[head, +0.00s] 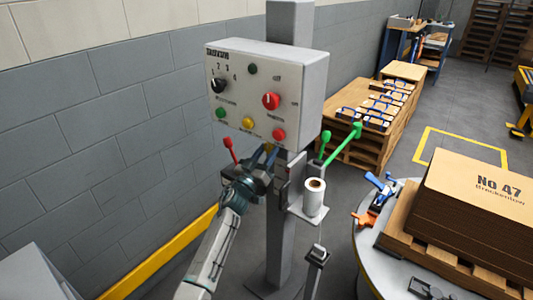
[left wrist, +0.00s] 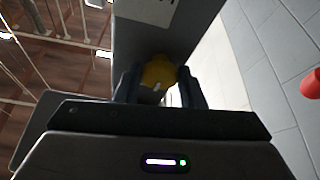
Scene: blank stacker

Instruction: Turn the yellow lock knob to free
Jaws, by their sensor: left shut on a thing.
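The yellow lock knob (left wrist: 158,72) sits between the two dark fingers of my left gripper (left wrist: 159,88) in the left wrist view. A small pale mark shows on its face. In the head view my left gripper (head: 266,156) reaches up to just below the grey control box (head: 262,84), in front of the post. It is shut on the knob, of which only a little yellow (head: 269,147) shows there. The fingers hide much of the knob, and I cannot tell which setting it points to. My right gripper is not in view.
A red-knobbed lever (head: 229,144) stands left of the gripper and green-handled levers (head: 345,144) to its right. A white roll (head: 314,197) stands on a small shelf close by. The round table (head: 362,262) with stacked brown sheets (head: 480,200) is at right.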

